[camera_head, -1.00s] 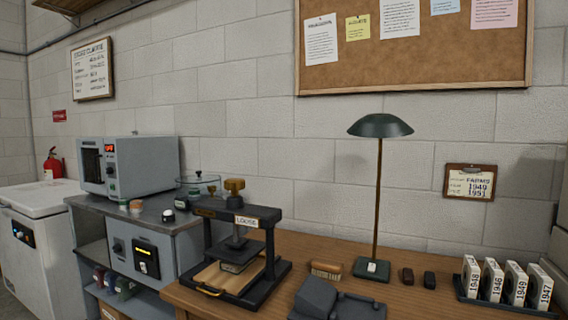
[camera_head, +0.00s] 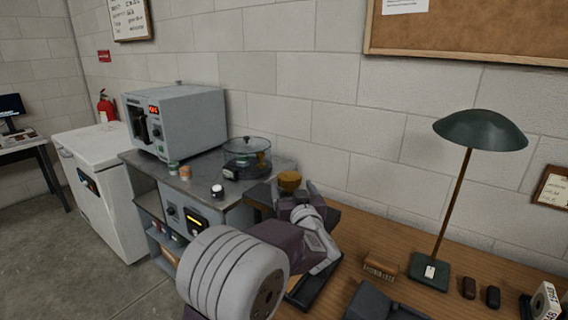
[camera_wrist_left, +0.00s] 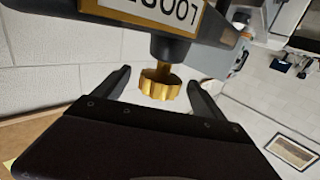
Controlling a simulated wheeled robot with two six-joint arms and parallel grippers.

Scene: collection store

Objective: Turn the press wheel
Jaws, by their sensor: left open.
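The press wheel is a brass-coloured knob (camera_head: 289,180) on top of the dark press (camera_head: 262,197) on the wooden desk. My left arm covers most of the press in the head view. My left gripper (camera_head: 296,193) is at the wheel. In the left wrist view the wheel (camera_wrist_left: 160,82) shows between the two spread fingers of the left gripper (camera_wrist_left: 160,86), with a gap on each side. The press's plate (camera_wrist_left: 160,15) reads "LOOSE" upside down there. My right gripper is not in view.
A green lamp (camera_head: 481,131) stands on the desk to the right, with a brush (camera_head: 380,270) nearer the press. A grey oven-like unit (camera_head: 177,120) and a glass-covered dish (camera_head: 247,155) stand on the metal bench to the left. A white chest (camera_head: 100,180) is farther left.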

